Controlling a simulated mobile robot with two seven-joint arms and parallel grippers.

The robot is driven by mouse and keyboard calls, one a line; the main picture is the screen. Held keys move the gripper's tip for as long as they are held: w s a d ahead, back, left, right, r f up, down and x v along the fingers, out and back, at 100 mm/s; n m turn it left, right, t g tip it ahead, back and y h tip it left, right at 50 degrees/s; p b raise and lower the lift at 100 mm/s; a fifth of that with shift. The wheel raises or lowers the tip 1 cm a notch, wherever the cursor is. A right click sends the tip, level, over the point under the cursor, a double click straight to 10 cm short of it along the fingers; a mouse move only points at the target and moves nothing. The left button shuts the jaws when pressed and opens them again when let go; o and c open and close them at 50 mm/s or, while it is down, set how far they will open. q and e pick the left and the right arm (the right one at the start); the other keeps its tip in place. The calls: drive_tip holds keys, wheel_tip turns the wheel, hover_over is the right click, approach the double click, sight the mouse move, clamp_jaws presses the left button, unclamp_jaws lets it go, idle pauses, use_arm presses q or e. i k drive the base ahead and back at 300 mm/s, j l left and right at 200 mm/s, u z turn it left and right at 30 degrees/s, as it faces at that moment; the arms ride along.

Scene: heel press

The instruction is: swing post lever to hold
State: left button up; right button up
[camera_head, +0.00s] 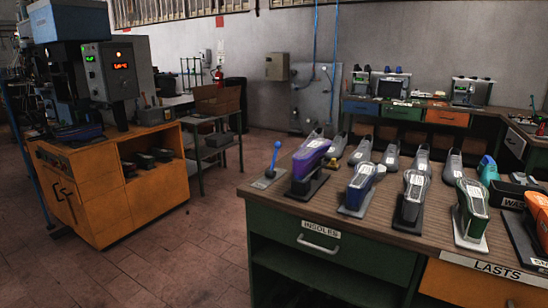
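A lever with a blue knob and blue stem (274,157) stands on a small grey base plate (266,180) at the left corner of the near bench. Its stem leans slightly from upright. Any label on the base is too small to read. A purple shoe last (309,160) on a dark stand is just to the right of the lever. Neither of my grippers is in view, and nothing touches the lever.
The near bench (395,218) holds several lasts on stands and has drawers marked INSOLES and LASTS. An orange cabinet (112,192) with a blue machine (68,20) and a lit control box (110,72) stands at left. Tiled floor (185,250) between them is clear.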

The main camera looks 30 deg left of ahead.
sight(277, 145)
drive_tip(key=i+j, duration=0.25)
drive_tip(key=j, duration=0.15)
drive_tip(key=i+j+z, duration=0.1)
drive_tip(key=i+j, duration=0.35)
drive_tip(key=j, duration=0.3)
drive_tip(key=i+j+z, duration=0.1)
drive_tip(key=j, duration=0.3)
drive_tip(key=i+j, duration=0.35)
drive_tip(key=i+j+z, duration=0.1)
drive_tip(key=j, duration=0.4)
drive_tip(key=i+j, duration=0.3)
drive_tip(key=i+j+z, duration=0.1)
drive_tip(key=j, duration=0.45)
drive_tip(key=i, duration=0.05)
